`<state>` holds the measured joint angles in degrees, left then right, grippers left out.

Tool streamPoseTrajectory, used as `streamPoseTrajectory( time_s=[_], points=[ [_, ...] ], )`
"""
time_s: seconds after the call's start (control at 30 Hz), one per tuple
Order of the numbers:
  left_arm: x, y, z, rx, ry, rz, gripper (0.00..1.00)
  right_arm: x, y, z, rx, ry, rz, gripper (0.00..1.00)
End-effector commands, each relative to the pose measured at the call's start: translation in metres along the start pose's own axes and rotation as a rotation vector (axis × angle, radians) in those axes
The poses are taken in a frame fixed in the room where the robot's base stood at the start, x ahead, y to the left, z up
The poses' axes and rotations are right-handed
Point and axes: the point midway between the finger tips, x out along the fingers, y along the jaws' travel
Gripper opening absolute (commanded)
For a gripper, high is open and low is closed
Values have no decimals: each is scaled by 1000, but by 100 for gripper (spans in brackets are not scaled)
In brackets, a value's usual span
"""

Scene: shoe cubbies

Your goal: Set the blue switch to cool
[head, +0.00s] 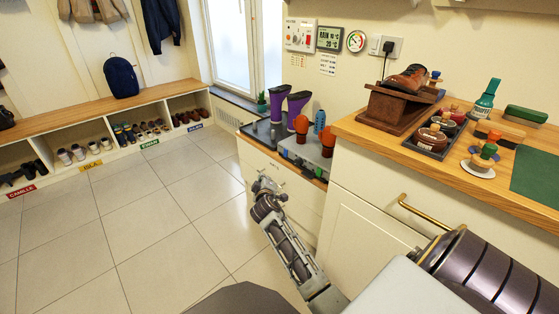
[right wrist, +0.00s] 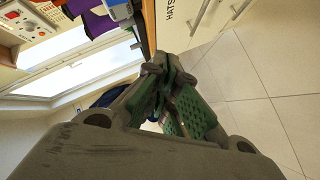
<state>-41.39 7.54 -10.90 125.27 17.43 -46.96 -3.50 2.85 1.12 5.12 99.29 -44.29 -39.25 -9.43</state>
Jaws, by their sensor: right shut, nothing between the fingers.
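My right gripper (head: 266,184) is shut and empty in front of the low cabinet with the HATS label. It also fills the middle of the right wrist view (right wrist: 165,90), its green-padded fingers together. A grey appliance (head: 309,158) with orange and blue posts stands on the cabinet, above and right of the gripper and apart from it. A blue part (right wrist: 119,9) shows at the top of the right wrist view. A wall panel (head: 300,36) has a red switch and small knobs. I cannot make out a clearly blue switch or its setting. My left gripper is out of view.
Purple boots (head: 279,102) stand beside the appliance. The tiled floor (head: 150,220) at left is clear, before the shoe cubbies.

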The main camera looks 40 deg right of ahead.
Motion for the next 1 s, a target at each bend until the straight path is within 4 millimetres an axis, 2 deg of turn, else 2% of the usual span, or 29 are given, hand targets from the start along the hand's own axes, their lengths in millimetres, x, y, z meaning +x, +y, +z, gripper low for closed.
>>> streamPoseTrajectory(
  time_s=[0.3, 0.6, 1.0],
  points=[
    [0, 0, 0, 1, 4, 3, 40, 16, 18, 14, -232, -30, 121, 0],
    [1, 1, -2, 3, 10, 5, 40, 21, 27, 18, -439, -38, 198, 0],
    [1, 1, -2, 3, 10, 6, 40, 22, 29, 17, -496, -36, 216, 0]
  ],
)
